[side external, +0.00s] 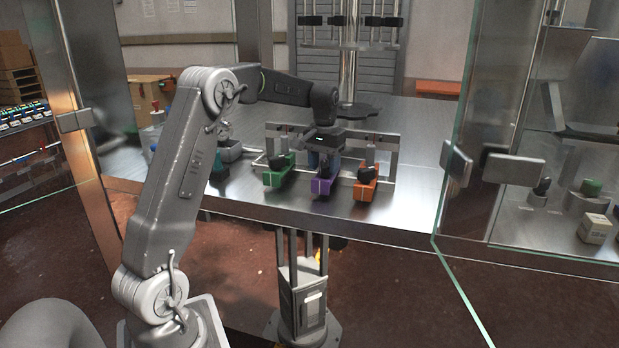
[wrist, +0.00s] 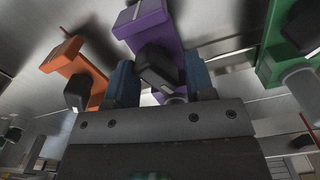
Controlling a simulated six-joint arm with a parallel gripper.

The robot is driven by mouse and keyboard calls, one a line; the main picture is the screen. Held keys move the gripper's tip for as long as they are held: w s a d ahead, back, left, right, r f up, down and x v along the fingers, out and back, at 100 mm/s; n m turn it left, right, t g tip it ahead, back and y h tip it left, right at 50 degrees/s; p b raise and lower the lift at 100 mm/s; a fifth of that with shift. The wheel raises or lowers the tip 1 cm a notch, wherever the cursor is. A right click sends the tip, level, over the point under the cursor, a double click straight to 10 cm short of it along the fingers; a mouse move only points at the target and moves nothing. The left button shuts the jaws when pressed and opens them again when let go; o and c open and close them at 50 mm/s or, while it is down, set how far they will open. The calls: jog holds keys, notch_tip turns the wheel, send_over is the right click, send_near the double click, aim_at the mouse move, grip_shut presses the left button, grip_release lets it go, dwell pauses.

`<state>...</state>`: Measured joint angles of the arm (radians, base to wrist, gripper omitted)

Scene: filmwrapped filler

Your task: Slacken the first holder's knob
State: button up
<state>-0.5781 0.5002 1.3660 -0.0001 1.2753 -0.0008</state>
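Three holders stand in a row on the steel table: a green one (side external: 279,173), a purple one (side external: 323,186) and an orange one (side external: 367,189). The wrist view also shows the purple (wrist: 150,27), orange (wrist: 72,62) and green (wrist: 285,38) holders. Each carries a dark knob. My gripper (side external: 324,158) points down over the purple holder. In the wrist view its two blue fingers (wrist: 160,72) stand apart, either side of the purple holder's black knob (wrist: 156,70). A gap shows beside the right finger; contact on the left is unclear. Which holder counts as first is not marked.
A metal rail frame (side external: 390,143) runs behind the holders. Glass panels with metal clamps (side external: 510,165) stand to the right. Small items (side external: 228,150) sit on the table left of the green holder. The table right of the orange holder is clear.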

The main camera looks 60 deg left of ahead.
aim_at(324, 163)
jog(key=shift+m, duration=1.2)
jog(key=shift+r+m, duration=0.25)
jog(key=shift+m, duration=0.25)
notch_tip(324, 163, up, 13)
notch_tip(324, 163, down, 14)
jog(key=shift+r, duration=0.25)
jog(key=shift+f+m, duration=0.2)
jog(key=shift+m, duration=0.2)
jog(key=shift+r+m, duration=0.1)
jog(key=shift+m, duration=1.1)
notch_tip(324, 163, up, 14)
jog(key=s+d+r+t, duration=0.2)
jog(key=s+d, duration=0.3)
jog(key=d, duration=0.8)
jog(key=s+d+f+t, duration=0.2)
jog(key=s+d+f, duration=0.3)
jog(key=s+d, duration=0.6)
jog(key=shift+s+f+y, duration=0.2)
jog(key=shift+s+y, duration=0.1)
jog(key=shift+s, duration=0.05)
